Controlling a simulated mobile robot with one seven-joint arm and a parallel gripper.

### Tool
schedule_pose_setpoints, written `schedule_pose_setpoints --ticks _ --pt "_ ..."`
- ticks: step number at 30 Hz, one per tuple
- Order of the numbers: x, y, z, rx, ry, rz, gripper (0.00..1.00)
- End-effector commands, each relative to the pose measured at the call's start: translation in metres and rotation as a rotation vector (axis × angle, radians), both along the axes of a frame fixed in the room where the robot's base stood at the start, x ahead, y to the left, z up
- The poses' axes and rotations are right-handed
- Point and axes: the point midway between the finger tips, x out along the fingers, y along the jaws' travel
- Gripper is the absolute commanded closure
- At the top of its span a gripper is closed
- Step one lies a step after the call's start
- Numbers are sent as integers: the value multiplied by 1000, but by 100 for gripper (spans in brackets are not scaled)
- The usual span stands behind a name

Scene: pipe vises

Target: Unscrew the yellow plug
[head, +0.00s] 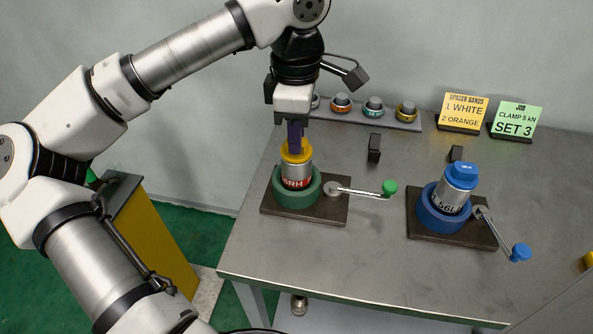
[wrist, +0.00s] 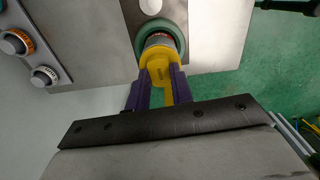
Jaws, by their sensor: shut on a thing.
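The yellow plug (head: 296,151) sits on top of a silver pipe piece (head: 297,172) with a red label. The pipe stands upright in a green round vise (head: 279,190) with a green-knobbed handle (head: 388,188). My gripper (head: 295,143) points down from above and is shut on the plug. In the wrist view the plug (wrist: 159,68) lies between my two purple fingers (wrist: 160,88). The pipe below it is mostly hidden by the plug in that view.
To the right, a blue vise (head: 437,214) holds a pipe with a blue plug (head: 461,174); its blue-knobbed handle (head: 520,252) sticks out. Behind stand a rack with several banded pieces (head: 373,106), a yellow card (head: 465,111) and a green card (head: 515,120). The front table is clear.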

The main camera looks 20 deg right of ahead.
Motion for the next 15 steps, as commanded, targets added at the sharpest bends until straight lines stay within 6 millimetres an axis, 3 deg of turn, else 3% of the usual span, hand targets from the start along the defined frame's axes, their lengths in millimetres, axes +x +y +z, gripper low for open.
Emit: schedule_pose_setpoints --ticks 15 --pt "0 0 -2 2 -2 751 100"
